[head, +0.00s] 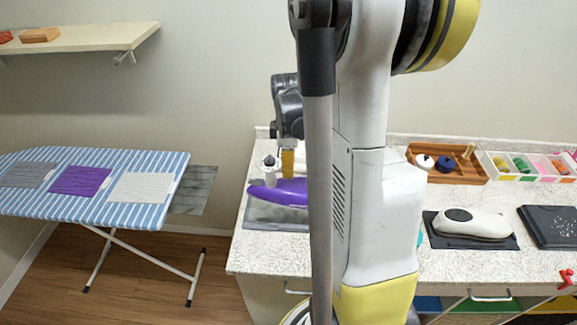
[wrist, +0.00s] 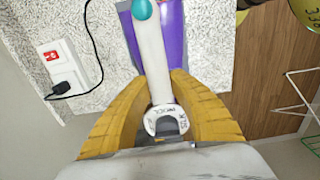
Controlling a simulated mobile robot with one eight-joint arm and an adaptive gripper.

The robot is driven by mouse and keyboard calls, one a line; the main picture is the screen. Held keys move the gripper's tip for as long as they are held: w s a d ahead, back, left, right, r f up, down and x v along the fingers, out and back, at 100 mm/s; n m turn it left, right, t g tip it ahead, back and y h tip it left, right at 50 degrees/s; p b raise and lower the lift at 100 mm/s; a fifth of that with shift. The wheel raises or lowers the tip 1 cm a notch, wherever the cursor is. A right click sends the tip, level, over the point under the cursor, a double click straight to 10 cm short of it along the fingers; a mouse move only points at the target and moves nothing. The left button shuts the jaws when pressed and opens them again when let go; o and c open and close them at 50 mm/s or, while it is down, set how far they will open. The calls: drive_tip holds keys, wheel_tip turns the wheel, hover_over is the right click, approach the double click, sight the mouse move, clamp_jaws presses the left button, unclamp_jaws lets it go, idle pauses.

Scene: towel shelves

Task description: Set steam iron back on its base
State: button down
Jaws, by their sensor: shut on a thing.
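The steam iron has a purple body (head: 280,192) and, in the wrist view, a white handle (wrist: 153,55) with a teal button (wrist: 142,9). My gripper (head: 287,165) is above the iron at the left end of the counter. In the wrist view its yellow fingers (wrist: 161,82) are closed around the white handle. A flat grey slab (head: 265,216) lies under the iron on the counter; whether the iron touches it is unclear. My arm hides the iron's right end in the head view.
A white device (head: 475,223) sits on a black base on the counter, right of my arm. A wooden tray (head: 448,173) and coloured bins (head: 530,167) stand behind it. A striped ironing board (head: 110,208) is at left. A socket with a black cable (wrist: 68,75) lies beside the iron.

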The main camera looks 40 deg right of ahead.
sight(288, 184)
wheel_tip(288, 184, down, 4)
drive_tip(key=b, duration=0.2)
drive_tip(key=shift+w+b, duration=0.1)
drive_tip(key=shift+b, duration=0.2)
drive_tip(key=shift+f+b, duration=0.9)
drive_tip(key=shift+f, duration=0.2)
drive_tip(key=shift+f+b, duration=0.7)
drive_tip(key=shift+b, duration=0.2)
idle(1.0)
idle(0.4)
drive_tip(key=c, duration=0.7)
unclamp_jaws()
drive_tip(key=shift+r, duration=0.1)
drive_tip(key=shift+r+p, duration=2.85)
drive_tip(key=shift+r, duration=1.1)
